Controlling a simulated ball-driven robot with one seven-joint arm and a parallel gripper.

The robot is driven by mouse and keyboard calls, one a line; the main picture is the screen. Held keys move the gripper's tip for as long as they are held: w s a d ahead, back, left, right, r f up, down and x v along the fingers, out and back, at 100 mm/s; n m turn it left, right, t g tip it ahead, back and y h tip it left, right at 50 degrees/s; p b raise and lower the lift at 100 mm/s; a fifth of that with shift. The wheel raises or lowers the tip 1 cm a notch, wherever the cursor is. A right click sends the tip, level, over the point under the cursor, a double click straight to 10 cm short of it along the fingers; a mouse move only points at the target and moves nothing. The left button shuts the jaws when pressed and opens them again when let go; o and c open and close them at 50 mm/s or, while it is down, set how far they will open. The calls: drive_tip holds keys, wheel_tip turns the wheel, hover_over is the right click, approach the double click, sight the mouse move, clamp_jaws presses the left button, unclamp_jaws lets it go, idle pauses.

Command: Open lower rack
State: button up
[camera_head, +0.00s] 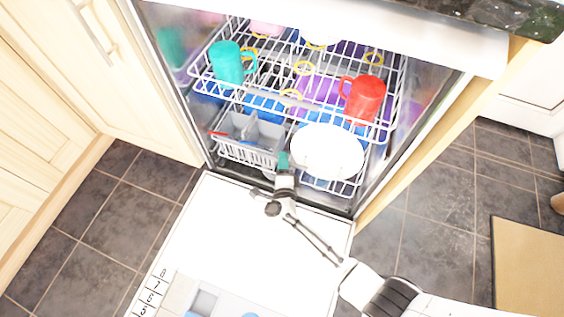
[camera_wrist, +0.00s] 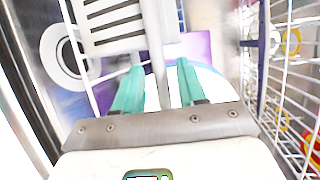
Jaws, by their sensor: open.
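The lower rack (camera_head: 345,188) is a white wire rack inside the open dishwasher, below the upper rack. It holds a grey cutlery basket (camera_head: 250,150) at left and a white plate (camera_head: 326,151) at right. My gripper (camera_head: 283,161) is at the rack's front, between basket and plate. In the wrist view its teal fingers (camera_wrist: 158,78) are open, with a pale wire or bar between them. I cannot tell whether they touch it. The basket (camera_wrist: 112,20) shows just beyond the fingers. My arm hides part of the rack's front.
The upper rack (camera_head: 215,86), partly out, holds a teal mug (camera_head: 227,64) and a red mug (camera_head: 364,98) above my gripper. The dishwasher door (camera_head: 215,220) lies open below, under my arm. Cabinets (camera_head: 60,80) stand at left.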

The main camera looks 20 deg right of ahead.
drive_tip(key=shift+x, duration=0.8)
drive_tip(key=shift+c, duration=0.2)
clamp_jaws()
